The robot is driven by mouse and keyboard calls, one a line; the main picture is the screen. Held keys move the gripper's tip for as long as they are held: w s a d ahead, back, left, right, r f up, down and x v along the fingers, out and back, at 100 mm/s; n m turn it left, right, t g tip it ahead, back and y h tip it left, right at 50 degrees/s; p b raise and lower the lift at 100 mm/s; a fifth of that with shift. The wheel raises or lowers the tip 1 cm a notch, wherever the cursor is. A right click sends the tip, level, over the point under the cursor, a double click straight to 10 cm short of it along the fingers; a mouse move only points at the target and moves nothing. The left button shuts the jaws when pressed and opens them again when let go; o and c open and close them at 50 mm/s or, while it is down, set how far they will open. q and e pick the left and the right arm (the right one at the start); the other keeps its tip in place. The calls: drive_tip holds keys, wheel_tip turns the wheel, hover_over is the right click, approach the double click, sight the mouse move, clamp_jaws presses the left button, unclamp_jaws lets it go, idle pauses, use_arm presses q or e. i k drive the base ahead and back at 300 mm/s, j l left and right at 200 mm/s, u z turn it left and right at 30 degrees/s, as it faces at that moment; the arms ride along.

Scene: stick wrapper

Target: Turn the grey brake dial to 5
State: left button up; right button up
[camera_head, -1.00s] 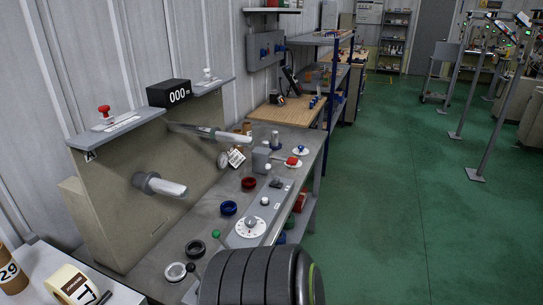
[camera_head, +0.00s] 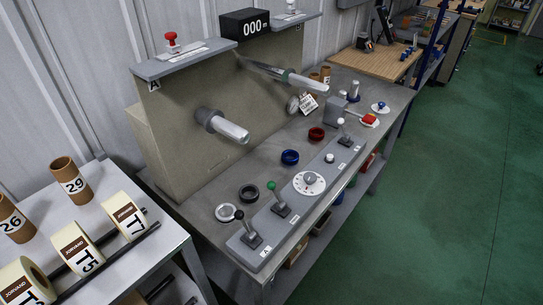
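The grey brake dial (camera_head: 309,182) sits on a white round scale plate on the control strip along the front of the machine bench. Its scale marks are too small to read, so I cannot tell its setting. Neither of my grippers shows in the head view.
A green-knobbed lever (camera_head: 273,190) and a black-knobbed lever (camera_head: 241,220) stand left of the dial. A white-knobbed lever (camera_head: 342,128) is to its right. Blue (camera_head: 290,157) and red (camera_head: 316,134) rings lie behind it. A side table (camera_head: 120,262) holds label rolls. Green floor at right is clear.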

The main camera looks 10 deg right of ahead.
sight(310, 178)
drive_tip(key=i+l+z, duration=0.15)
drive_tip(key=z, duration=0.6)
